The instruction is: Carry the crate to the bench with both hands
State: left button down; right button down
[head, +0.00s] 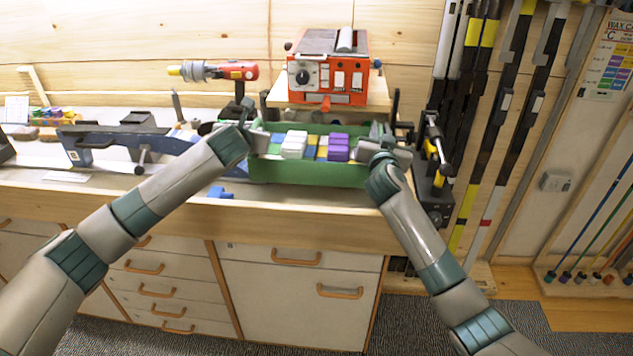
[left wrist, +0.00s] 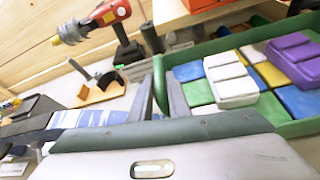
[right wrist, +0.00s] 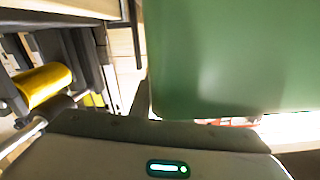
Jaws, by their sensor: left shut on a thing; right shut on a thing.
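The green crate (head: 308,173) is level at the front part of the wooden bench (head: 300,212), holding white, purple, yellow and blue blocks. I cannot tell whether its base touches the bench top. My left gripper (head: 254,137) is shut on the crate's left end; the left wrist view shows its fingers (left wrist: 160,92) at the green rim (left wrist: 188,70). My right gripper (head: 374,147) is at the crate's right end, shut on it. In the right wrist view the green crate wall (right wrist: 230,60) fills much of the picture and hides most of the fingers.
An orange-red machine (head: 328,75) stands on a wooden shelf behind the crate. A red tool (head: 225,71) on a stand and a blue bench device (head: 110,143) are to the left. A small blue piece (head: 218,192) lies near the front edge. Skis (head: 500,130) stand at right.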

pick_arm(q)
jog(key=shift+w+a+f+b, duration=0.1)
jog(key=shift+a+f+b, duration=0.1)
jog(key=shift+f+b, duration=0.7)
pick_arm(e)
jog(key=shift+d+f, duration=0.15)
jog(key=shift+f, duration=0.5)
pick_arm(q)
jog(key=c, duration=1.7)
grip_release()
jog(key=shift+f, duration=0.1)
jog(key=shift+c, duration=0.2)
pick_arm(e)
jog(key=c, duration=1.7)
grip_release()
jog(key=shift+f, duration=0.2)
pick_arm(q)
jog(key=shift+o, duration=0.3)
jog(key=shift+s+d+r, duration=0.1)
jog(key=shift+s+r, duration=0.1)
jog(key=shift+s, duration=0.1)
pick_arm(e)
jog(key=shift+o, duration=0.2)
jog(key=shift+s+r, duration=0.15)
jog(key=shift+s, duration=0.05)
jog(key=shift+w, duration=0.1)
